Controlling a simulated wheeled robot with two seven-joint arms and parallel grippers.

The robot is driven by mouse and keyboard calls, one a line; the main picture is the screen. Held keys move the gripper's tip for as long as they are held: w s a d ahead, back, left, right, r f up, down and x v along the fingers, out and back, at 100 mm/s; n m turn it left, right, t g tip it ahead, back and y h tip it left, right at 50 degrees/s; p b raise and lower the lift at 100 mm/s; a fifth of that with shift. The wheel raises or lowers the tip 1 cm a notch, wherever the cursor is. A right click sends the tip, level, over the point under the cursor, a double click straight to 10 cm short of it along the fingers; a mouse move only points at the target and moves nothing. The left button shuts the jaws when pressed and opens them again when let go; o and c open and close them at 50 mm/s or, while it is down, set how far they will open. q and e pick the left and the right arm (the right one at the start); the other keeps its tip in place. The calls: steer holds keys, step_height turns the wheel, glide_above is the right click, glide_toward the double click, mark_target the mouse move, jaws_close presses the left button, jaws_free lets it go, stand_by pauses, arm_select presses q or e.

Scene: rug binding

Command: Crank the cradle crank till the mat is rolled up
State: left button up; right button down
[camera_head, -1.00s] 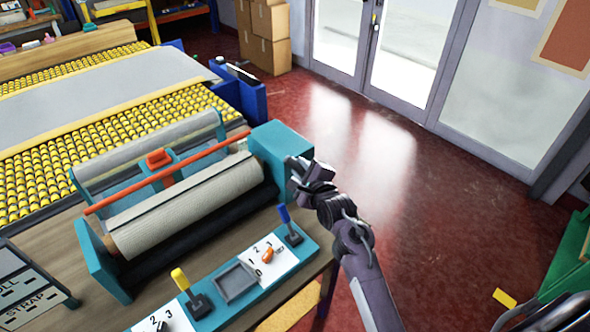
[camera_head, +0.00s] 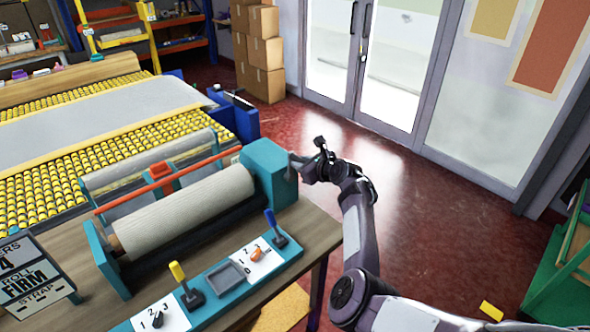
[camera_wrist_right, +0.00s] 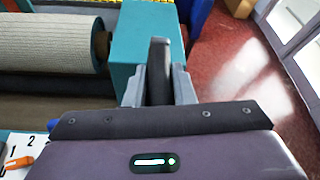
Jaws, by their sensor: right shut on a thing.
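The mat (camera_head: 190,212) lies as a beige ribbed roll in the teal cradle (camera_head: 268,172), and its end also shows in the right wrist view (camera_wrist_right: 50,42). My right gripper (camera_head: 318,162) is at the outer right side of the cradle's end box. In the right wrist view its fingers (camera_wrist_right: 159,88) are shut on the dark upright crank handle (camera_wrist_right: 160,68). The crank's arm is mostly hidden behind the gripper. My left gripper is in neither view.
A bench panel carries a blue lever (camera_head: 271,224), a yellow lever (camera_head: 180,275) and a grey tray (camera_head: 226,276). A sign (camera_head: 32,277) stands at the left. A yellow roller bed (camera_head: 40,185) lies behind. Red floor (camera_head: 430,220) is open at the right.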

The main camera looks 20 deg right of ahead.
steer(key=shift+w+d+f, duration=0.1)
steer(key=shift+w+d, duration=0.05)
steer(key=shift+d, duration=0.35)
steer(key=shift+w+d+f, duration=0.1)
steer(key=shift+d, duration=0.35)
steer(key=c, duration=1.2)
jaws_free()
steer(key=shift+f, duration=0.15)
steer(key=shift+c, duration=0.2)
steer(key=v, duration=0.7)
steer(key=shift+s, duration=0.3)
steer(key=shift+d, duration=0.1)
